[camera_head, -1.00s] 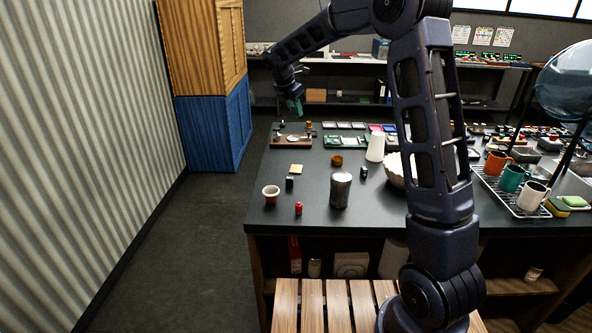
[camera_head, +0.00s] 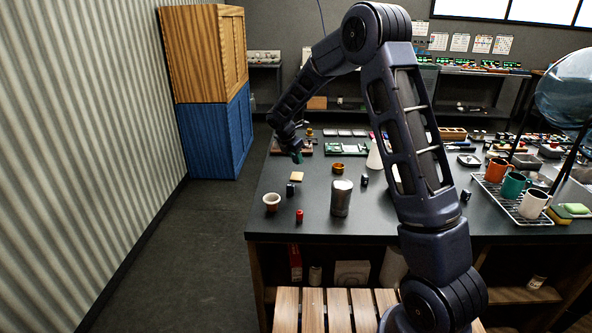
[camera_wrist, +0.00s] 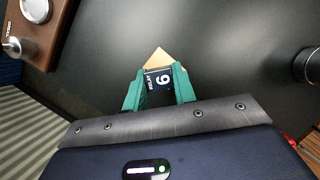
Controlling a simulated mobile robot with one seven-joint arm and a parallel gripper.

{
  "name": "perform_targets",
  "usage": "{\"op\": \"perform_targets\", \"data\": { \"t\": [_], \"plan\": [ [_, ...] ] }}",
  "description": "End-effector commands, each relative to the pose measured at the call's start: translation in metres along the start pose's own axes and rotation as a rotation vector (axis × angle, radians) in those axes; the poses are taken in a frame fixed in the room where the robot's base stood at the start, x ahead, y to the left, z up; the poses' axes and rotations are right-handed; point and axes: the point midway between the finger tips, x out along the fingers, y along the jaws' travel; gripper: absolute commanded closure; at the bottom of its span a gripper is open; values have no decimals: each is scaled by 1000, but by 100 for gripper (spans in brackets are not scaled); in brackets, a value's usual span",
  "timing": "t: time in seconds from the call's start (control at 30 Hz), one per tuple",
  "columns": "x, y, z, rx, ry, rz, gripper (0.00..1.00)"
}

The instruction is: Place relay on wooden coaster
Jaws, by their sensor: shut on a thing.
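My gripper (camera_wrist: 160,88) has green fingers shut on the relay (camera_wrist: 158,79), a small dark block with a white "RELAY" label and a large digit, 6 or 9. In the head view my gripper (camera_head: 297,157) hangs over the left part of the dark table, just behind the wooden coaster (camera_head: 296,176); the relay cannot be made out there. The coaster is a small tan square lying flat. In the wrist view a corner of the coaster (camera_wrist: 159,56) shows beyond the relay, which hides the rest. The relay appears above the tabletop; its exact height is unclear.
A dark cube (camera_head: 290,190), a white cup (camera_head: 271,202) and a red item (camera_head: 299,216) stand in front of the coaster. A metal canister (camera_head: 341,197) and a copper-coloured ring (camera_head: 337,168) are to its right. A wooden board (camera_wrist: 45,25) with metal parts lies nearby.

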Motion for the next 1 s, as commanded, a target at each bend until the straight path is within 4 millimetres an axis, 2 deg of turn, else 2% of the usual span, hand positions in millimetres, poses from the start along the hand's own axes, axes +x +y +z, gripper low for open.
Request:
{"op": "perform_targets", "data": {
  "t": [0.1, 0.27, 0.57, 0.97, 1.0],
  "plan": [
    [11, 0, -4, -1, -1, 0, 95],
    [17, 0, -7, -1, -1, 0, 95],
    [51, 0, -21, -1, 0, -1, 95],
    [55, 0, -23, 0, 0, 0, 95],
    [55, 0, -22, 0, 0, 0, 68]
  ]
}}
